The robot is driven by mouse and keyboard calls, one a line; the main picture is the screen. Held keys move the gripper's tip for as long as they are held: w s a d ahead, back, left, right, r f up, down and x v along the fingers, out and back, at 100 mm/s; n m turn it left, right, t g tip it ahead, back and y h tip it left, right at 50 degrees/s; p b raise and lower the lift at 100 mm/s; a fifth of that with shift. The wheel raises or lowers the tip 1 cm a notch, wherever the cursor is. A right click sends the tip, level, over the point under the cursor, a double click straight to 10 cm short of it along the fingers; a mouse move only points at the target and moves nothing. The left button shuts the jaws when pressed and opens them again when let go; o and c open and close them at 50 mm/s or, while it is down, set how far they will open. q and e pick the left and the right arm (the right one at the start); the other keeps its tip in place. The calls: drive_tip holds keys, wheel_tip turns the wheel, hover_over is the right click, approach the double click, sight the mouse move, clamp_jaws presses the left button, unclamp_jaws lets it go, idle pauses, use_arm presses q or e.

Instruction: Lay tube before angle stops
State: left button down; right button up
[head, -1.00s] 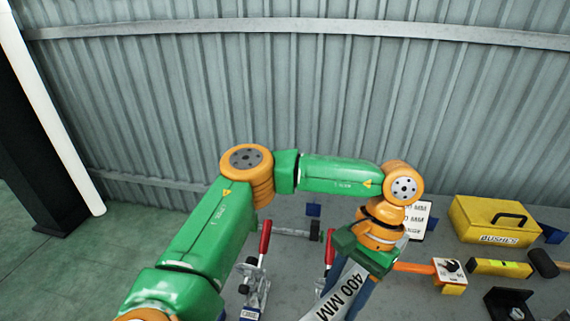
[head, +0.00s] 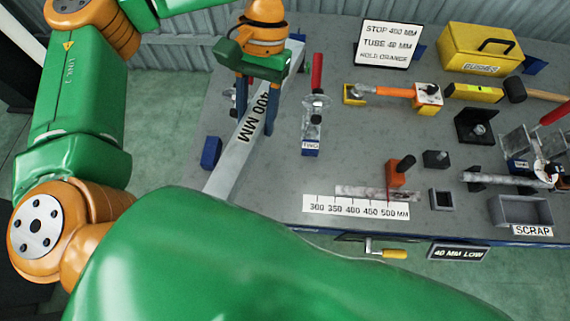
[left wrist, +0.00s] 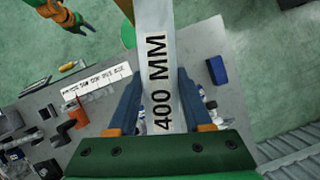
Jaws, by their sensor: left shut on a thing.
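A grey square tube marked 400 MM (head: 226,172) runs diagonally over the left part of the bench in the head view. My left gripper (head: 256,118) is shut on it, one blue finger on each side. The tube (left wrist: 155,55) also shows between the fingers (left wrist: 158,105) in the left wrist view. I cannot tell whether the tube touches the bench. A blue block (head: 210,152) stands left of the tube; I cannot tell whether it is an angle stop. An orange and green part at the left wrist view's top left may be my right gripper (left wrist: 68,20); its jaws are unclear.
A red-handled clamp (head: 315,100) stands right of the tube; another is partly hidden behind it. A printed scale (head: 355,207) lies near the bench's front edge. A sign (head: 389,44), a yellow box (head: 482,48), a hammer and a scrap bin (head: 522,210) are farther right.

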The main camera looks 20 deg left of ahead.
use_arm(q)
wheel_tip(320, 180, down, 19)
drive_tip(key=b, duration=1.7)
drive_tip(key=s+d+r+n+t+h+p, duration=0.1)
drive_tip(key=s+d+r+n+t+h, duration=0.15)
drive_tip(key=d+n, duration=0.6)
drive_tip(key=s+d+r+n+t+h+p, duration=0.15)
drive_tip(key=s+d+n+t, duration=0.35)
drive_tip(key=n, duration=0.7)
drive_tip(key=shift+n+g, duration=0.35)
drive_tip(key=shift+g, duration=0.6)
drive_tip(key=w+a+f, duration=0.2)
drive_tip(key=w+f, duration=0.1)
drive_tip(key=w, duration=0.1)
drive_tip(key=w+a+f, duration=0.3)
drive_tip(key=w+f, duration=0.1)
drive_tip(key=w+a+f+p, duration=0.1)
drive_tip(key=w+a+f, duration=0.2)
drive_tip(key=w, duration=0.1)
drive_tip(key=shift+f, duration=0.15)
wheel_tip(320, 180, down, 3)
drive_tip(key=shift+r, duration=0.15)
